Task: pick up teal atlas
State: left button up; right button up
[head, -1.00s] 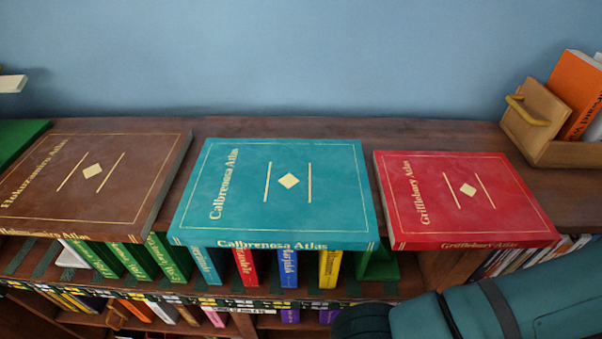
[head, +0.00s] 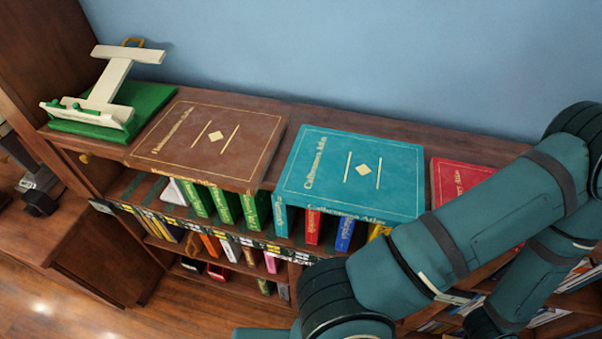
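The teal atlas (head: 326,174) lies flat on top of the bookcase, cover up, with gold lettering and a gold diamond. Its spine edge faces the front and reaches the front edge of the top. It lies between a brown atlas (head: 192,150) on the left and a red atlas (head: 455,180) on the right. My teal arm comes in from the right and passes in front of the bookcase, covering part of the red atlas and close to the teal atlas's front right corner in the picture. Neither gripper shows in the head view.
A white stand on a green base (head: 155,104) occupies the left end of the bookcase top (head: 240,108). Several upright books (head: 225,205) fill the shelf below. A blue wall (head: 400,60) stands behind. Wood floor (head: 60,290) shows at the lower left.

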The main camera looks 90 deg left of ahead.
aim_at(375, 179)
jog(key=k+l+u, duration=0.1)
jog(key=u, duration=0.35)
jog(key=k+u, duration=0.15)
jog(key=u, duration=0.35)
jog(key=k+u, duration=0.15)
jog(key=u, duration=0.3)
jog(key=k+j+u, duration=0.1)
jog(key=u, duration=0.2)
jog(key=k+j+u, duration=0.1)
jog(key=u, duration=0.25)
